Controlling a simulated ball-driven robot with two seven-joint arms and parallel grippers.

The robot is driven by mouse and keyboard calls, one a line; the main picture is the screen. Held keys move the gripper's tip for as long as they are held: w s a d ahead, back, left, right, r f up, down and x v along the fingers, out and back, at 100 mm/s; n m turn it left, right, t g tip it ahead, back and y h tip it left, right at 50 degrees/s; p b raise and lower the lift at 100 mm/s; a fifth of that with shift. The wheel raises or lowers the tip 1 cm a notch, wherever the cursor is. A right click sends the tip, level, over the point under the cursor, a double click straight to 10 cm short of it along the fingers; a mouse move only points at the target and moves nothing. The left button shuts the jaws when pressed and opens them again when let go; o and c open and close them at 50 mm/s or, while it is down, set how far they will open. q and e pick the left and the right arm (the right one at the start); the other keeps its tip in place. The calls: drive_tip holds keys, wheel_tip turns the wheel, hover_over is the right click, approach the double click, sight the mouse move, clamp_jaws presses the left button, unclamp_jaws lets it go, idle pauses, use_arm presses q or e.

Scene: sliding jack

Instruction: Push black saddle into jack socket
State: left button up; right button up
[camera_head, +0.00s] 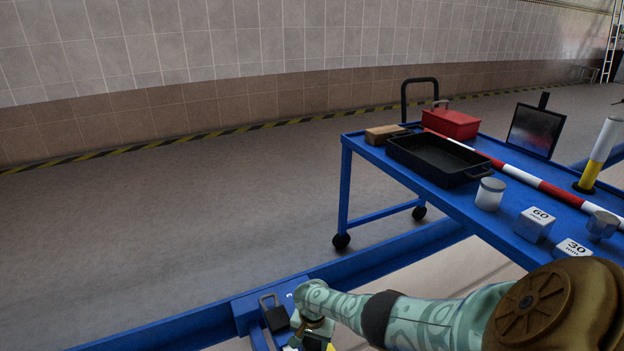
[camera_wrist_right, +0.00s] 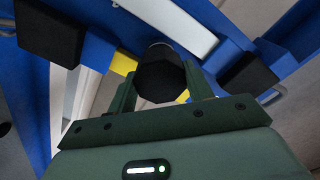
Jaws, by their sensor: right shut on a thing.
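A dark, faceted round piece, apparently the black saddle (camera_wrist_right: 160,76), sits between the fingers of my right gripper (camera_wrist_right: 161,90) in the right wrist view. The gripper is shut on it. Behind it are a yellow part and pale bars; I cannot make out the jack socket there, nor whether the saddle touches it. In the head view my right gripper (camera_head: 311,334) points down at the bottom edge, over the blue beam, and mostly hides what it holds. My left gripper is not in view.
A black block with a loop handle (camera_head: 275,317) stands on the blue beam left of my gripper. Black blocks (camera_wrist_right: 48,33) and (camera_wrist_right: 247,78) flank the saddle. A blue cart (camera_head: 373,165) at right carries a black tray (camera_head: 440,176), red box (camera_head: 451,124) and white blocks (camera_head: 534,224).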

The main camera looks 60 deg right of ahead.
drive_tip(key=shift+f+b, duration=0.8)
drive_tip(key=shift+f, duration=0.5)
drive_tip(key=o, duration=1.1)
